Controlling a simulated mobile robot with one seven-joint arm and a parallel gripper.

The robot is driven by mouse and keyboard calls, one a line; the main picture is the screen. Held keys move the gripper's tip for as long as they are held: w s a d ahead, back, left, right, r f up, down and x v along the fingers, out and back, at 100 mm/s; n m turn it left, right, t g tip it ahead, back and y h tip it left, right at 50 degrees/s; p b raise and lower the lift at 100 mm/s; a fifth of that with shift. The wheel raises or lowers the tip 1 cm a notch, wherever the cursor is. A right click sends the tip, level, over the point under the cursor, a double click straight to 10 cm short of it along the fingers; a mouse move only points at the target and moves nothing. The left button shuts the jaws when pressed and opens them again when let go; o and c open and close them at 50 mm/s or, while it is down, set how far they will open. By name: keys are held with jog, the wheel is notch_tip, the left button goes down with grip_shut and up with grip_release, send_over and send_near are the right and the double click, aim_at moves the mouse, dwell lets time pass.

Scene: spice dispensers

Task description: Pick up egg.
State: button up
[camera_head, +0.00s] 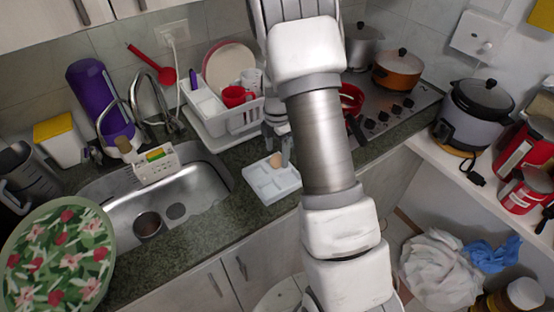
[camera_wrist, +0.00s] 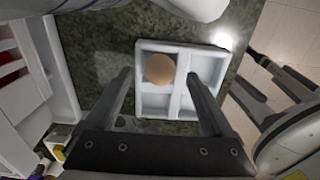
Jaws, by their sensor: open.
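The brown egg (camera_wrist: 160,69) lies in a compartment of a white divided tray (camera_wrist: 152,104) on the dark green counter. In the head view the egg (camera_head: 277,160) shows at the tray's (camera_head: 262,187) back edge, close to my fingers. My gripper (camera_wrist: 163,82) is open in the wrist view, with one finger to each side and the egg between their lines. Nothing is between the fingers' pads that I can tell as held. In the head view my gripper (camera_head: 277,148) is over the back of the tray, partly hidden by my arm.
A white dish rack (camera_head: 235,118) with a red cup and plates stands just behind the tray. The steel sink (camera_head: 185,195) is to the left. A stove with pots (camera_head: 397,70) is to the right, partly behind my arm.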

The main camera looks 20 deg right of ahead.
jog(key=shift+f, duration=0.55)
grip_shut()
jog(key=shift+r, duration=0.15)
